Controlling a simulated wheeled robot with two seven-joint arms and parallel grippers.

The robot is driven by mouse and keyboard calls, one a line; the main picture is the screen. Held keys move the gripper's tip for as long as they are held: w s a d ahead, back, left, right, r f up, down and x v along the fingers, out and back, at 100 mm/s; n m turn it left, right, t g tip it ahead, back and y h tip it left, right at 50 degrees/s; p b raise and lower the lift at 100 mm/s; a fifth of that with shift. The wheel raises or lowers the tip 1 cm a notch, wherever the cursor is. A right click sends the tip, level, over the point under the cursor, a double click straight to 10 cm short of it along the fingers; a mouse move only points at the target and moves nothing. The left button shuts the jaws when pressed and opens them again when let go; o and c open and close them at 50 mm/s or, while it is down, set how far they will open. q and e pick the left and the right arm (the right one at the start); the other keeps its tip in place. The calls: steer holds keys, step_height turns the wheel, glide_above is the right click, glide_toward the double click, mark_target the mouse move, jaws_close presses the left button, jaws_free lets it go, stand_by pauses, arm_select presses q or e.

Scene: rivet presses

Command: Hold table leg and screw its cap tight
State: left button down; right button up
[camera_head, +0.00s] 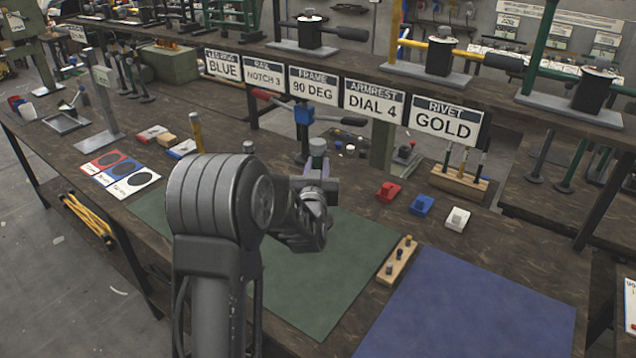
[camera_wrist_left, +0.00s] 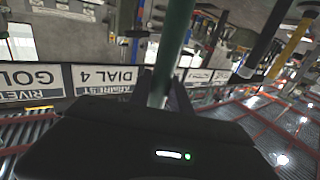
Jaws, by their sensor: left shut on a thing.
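My left gripper (camera_head: 318,180) is above the green mat, in the middle of the head view. In the left wrist view its fingers (camera_wrist_left: 163,92) are shut around a green table leg (camera_wrist_left: 175,42). That view is upside down, and the leg runs out of its top edge. In the head view a grey cap-like piece (camera_head: 318,147) shows just above the fingers; whether it sits on the leg or is tight cannot be told. My arm hides most of the leg there. My right gripper is in neither view.
The green mat (camera_head: 345,270) and blue mat (camera_head: 470,310) lie on the bench. Red (camera_head: 388,192), blue (camera_head: 422,205) and white (camera_head: 457,218) blocks sit behind them. A wooden peg block (camera_head: 398,262) stands between the mats. A red-handled press (camera_head: 304,115) stands behind my gripper, below a shelf with signs.

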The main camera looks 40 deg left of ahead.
mark_target(318, 154)
arm_select(q)
step_height(318, 154, up, 4)
steer(key=shift+r, duration=0.2)
steer(key=shift+f, duration=0.15)
stand_by(0.8)
